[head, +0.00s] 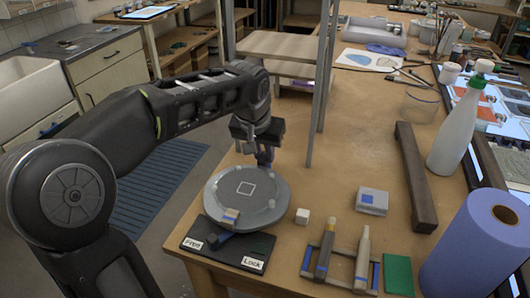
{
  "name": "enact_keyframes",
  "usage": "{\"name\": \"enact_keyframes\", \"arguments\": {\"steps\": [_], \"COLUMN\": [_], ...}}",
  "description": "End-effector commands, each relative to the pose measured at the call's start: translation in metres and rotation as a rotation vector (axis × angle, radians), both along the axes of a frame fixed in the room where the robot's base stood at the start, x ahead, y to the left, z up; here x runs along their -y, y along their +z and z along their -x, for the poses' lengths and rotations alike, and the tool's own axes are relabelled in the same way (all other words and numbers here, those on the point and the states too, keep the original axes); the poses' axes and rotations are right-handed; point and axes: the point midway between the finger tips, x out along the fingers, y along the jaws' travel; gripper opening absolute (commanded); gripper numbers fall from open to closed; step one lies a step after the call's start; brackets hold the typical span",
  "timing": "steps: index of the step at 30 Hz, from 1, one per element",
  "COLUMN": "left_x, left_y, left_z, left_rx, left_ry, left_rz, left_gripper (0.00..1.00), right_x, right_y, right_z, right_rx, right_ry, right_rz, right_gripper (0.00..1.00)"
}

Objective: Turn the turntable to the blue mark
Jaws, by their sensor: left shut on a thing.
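The turntable (268,192) is a round grey disc with a white square outline at its middle, on a dark base plate (226,252) near the table's front left corner. The base carries the labels "Free" (192,243) and "Lock" (252,263). A small tan and grey block (231,215) sits at the disc's near rim. A blue patch (222,237) shows just below it on the base. My left gripper (264,158) points down at the disc's far rim, shut on a small part there that its fingers mostly hide. My right gripper is not in view.
Right of the turntable are a small white cube (302,216), a grey block with a blue square (372,201) and a rack with two tools (340,270). A metal-legged shelf (280,46) rises behind.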

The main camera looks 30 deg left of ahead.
Motion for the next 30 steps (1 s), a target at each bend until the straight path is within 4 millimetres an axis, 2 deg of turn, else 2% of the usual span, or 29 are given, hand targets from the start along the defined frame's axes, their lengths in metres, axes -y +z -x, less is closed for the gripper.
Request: {"name": "enact_keyframes", "arguments": {"steps": [7,8,15,25,30], "left_x": [0.000,0.000,0.000,0.000,0.002], "left_y": [0.001,0.001,0.000,0.003,0.020], "left_z": [0.000,0.000,0.000,0.001,0.007], "left_rx": [0.001,0.001,0.000,0.001,0.004], "left_ry": [0.000,0.000,-0.001,-0.001,-0.002], "left_rz": [0.000,0.000,0.000,-0.001,-0.002], "left_gripper": [0.00,0.22,0.41,0.42,0.42], "right_x": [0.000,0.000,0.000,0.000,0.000], "right_y": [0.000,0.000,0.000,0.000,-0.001], "right_z": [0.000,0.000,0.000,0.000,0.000], "right_rx": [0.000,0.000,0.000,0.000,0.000], "right_ry": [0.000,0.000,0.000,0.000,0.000], "right_rz": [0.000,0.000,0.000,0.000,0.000], "right_gripper": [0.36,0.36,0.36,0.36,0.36]}}
